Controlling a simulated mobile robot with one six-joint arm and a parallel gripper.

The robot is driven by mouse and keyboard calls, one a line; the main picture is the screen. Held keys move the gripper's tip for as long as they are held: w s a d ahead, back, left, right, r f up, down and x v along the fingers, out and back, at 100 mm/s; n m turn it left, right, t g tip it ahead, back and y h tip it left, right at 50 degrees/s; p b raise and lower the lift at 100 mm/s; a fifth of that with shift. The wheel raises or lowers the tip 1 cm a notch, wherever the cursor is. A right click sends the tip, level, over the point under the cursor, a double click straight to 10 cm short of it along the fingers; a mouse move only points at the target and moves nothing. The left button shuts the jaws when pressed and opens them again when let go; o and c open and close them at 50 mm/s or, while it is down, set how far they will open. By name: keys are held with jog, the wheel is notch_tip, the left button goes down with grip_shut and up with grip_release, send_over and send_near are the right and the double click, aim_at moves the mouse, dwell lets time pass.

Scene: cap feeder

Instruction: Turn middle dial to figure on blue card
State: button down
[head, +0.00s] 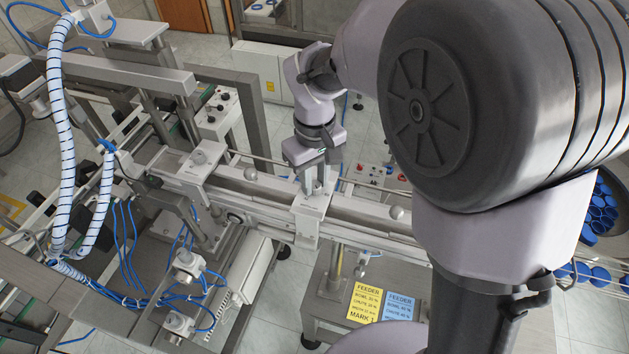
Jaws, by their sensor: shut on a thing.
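My gripper (313,190) points down at a pale block (312,205) on the middle of the metal rail. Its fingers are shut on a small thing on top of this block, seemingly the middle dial. The fingers hide the dial, and its pointer and scale cannot be read from here.
Another pale block with a round knob (198,157) stands on the rail to the left. Round knobs (250,174) and (396,212) sit along the rail. Blue hoses (130,250) and a striped cable (65,130) fill the left. Blue caps (601,212) lie at the right.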

aim_at(315, 184)
jog(key=m+b, duration=0.2)
jog(key=m, duration=0.5)
jog(key=shift+b, duration=0.3)
jog(key=m+b, duration=0.2)
jog(key=m, duration=0.4)
jog(key=shift+d, duration=0.1)
jog(key=shift+m, duration=0.3)
jog(key=c, duration=1.1)
grip_release()
jog(key=shift+c, duration=0.2)
jog(key=shift+r, duration=0.1)
notch_tip(315, 184, up, 17)
jog(key=p, duration=0.3)
jog(key=shift+r, duration=0.15)
